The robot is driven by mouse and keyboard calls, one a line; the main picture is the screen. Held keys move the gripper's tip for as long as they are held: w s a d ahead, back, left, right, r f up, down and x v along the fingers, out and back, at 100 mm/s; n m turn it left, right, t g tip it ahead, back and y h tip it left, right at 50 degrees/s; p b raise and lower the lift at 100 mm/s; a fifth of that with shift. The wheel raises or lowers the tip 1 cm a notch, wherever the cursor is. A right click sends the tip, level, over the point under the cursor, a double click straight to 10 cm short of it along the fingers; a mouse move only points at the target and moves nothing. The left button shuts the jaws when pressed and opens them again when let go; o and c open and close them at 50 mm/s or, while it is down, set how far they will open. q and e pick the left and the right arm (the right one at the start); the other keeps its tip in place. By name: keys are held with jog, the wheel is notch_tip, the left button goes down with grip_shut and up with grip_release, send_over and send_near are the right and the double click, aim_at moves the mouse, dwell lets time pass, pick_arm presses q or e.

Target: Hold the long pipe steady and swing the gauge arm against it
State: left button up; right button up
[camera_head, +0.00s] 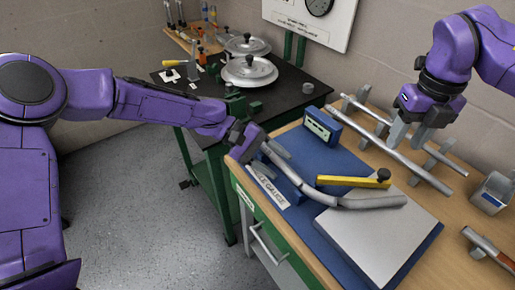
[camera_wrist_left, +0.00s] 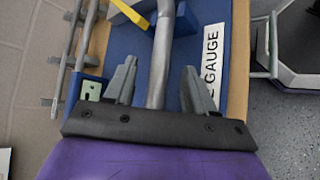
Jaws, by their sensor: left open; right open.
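A long grey bent pipe (camera_head: 318,188) lies over the blue gauge board (camera_head: 318,228), its far end over a pale grey plate (camera_head: 385,235). The yellow gauge arm (camera_head: 345,181), with a black knob at its right end, lies just behind the pipe; I cannot tell if they touch. My left gripper (camera_head: 250,143) is at the pipe's near left end. In the left wrist view the pipe (camera_wrist_left: 161,65) runs between its open fingers (camera_wrist_left: 160,85), with gaps on both sides. My right gripper (camera_head: 410,133) is open and empty above the rack pipes at the back right.
Straight pipes (camera_head: 388,150) lie on a rack along the bench's back. A metal container (camera_head: 493,192) is at the right. A black table (camera_head: 285,103) with round lids stands beyond; the floor at left is clear.

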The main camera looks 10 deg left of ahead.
aim_at(385, 172)
pick_arm(q)
jog(key=shift+s+d+f, duration=0.1)
jog(key=shift+d+f, duration=0.3)
jog(key=shift+d, duration=0.15)
grip_shut()
pick_arm(e)
jog(key=shift+o, duration=1.4)
pick_arm(q)
jog(key=shift+r, duration=0.1)
pick_arm(e)
notch_tip(385, 172, down, 10)
jog(key=n, duration=0.8)
